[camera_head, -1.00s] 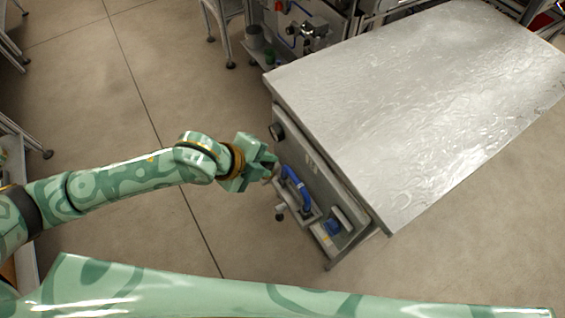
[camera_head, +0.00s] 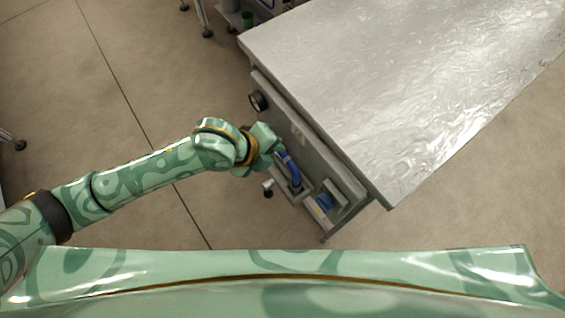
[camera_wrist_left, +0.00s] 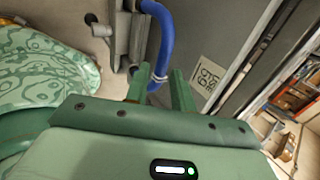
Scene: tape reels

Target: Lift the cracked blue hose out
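The blue hose (camera_head: 291,170) bends in an arc on the side panel of the metal-topped bench. In the left wrist view the hose (camera_wrist_left: 165,38) curves down from the top, with pale marks around it near its lower part. My left gripper (camera_head: 279,154) is at the upper end of the hose. In the left wrist view its two fingers (camera_wrist_left: 160,76) stand apart, with the hose showing between them and a gap on the right side. Whether they touch it I cannot tell. My right gripper is not in view.
The bench's shiny top (camera_head: 400,90) overhangs the panel on the right. A black round knob (camera_head: 258,100) and another blue part (camera_head: 325,202) are on the same side. A printed label (camera_wrist_left: 205,76) is right of the hose.

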